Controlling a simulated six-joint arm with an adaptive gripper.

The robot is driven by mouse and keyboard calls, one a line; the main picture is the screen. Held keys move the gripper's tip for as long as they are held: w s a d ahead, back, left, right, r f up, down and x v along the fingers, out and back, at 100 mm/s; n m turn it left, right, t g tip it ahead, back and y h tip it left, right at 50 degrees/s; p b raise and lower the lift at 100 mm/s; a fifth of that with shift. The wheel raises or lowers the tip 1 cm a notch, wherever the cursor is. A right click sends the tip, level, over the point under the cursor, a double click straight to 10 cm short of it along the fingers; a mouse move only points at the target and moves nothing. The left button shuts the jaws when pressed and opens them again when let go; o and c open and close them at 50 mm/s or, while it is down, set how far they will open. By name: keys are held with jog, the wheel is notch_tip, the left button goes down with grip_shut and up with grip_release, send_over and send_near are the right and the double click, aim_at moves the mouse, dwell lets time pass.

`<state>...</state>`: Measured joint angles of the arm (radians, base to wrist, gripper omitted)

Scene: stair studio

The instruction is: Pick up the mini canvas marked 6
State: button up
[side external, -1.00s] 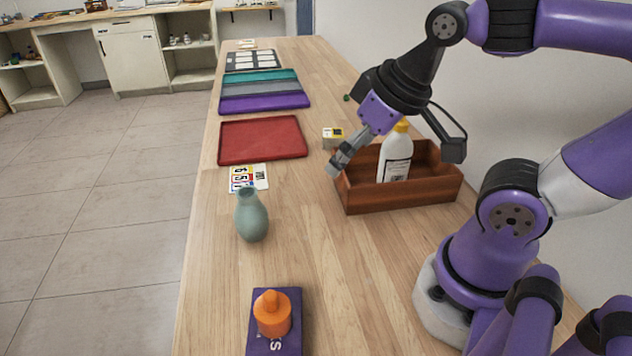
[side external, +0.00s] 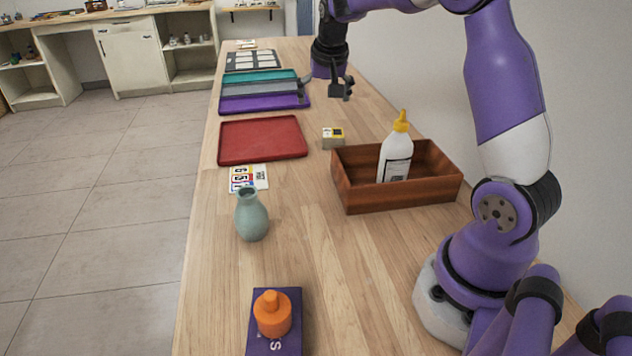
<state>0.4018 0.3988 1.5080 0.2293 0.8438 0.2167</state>
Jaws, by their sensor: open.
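My gripper (side external: 305,92) is open and points down near the right ends of the stacked coloured trays, far along the bench. Its fingertips are small and partly lost against the trays. A white sheet (side external: 262,177) with numbered coloured squares lies near the bench's left edge, and a 6 shows on it. Several white squares (side external: 253,61) lie on a dark board (side external: 231,65) at the far end. Their markings are too small to read, so I cannot tell which is the mini canvas marked 6.
A red tray (side external: 262,139), small yellow-and-white box (side external: 333,138) and wooden crate (side external: 400,195) with a white bottle (side external: 396,155) stand mid-bench. Nearer are a green vase (side external: 251,216) and an orange bottle (side external: 272,316) on a purple book (side external: 289,345). The bench's centre front is clear.

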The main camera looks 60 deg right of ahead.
jog(key=m, duration=0.2)
send_near(333, 133)
jog(key=w, duration=0.1)
jog(key=f, duration=0.2)
jog(key=w+d+f, duration=0.1)
jog(key=shift+f+g, duration=0.3)
jog(key=shift+g, duration=0.1)
jog(key=shift+s+x, duration=0.1)
jog(key=shift+x, duration=1.45)
jog(key=shift+s+x, duration=0.15)
jog(key=shift+x, duration=1.45)
jog(key=shift+d, duration=0.15)
jog(key=c, duration=1.1)
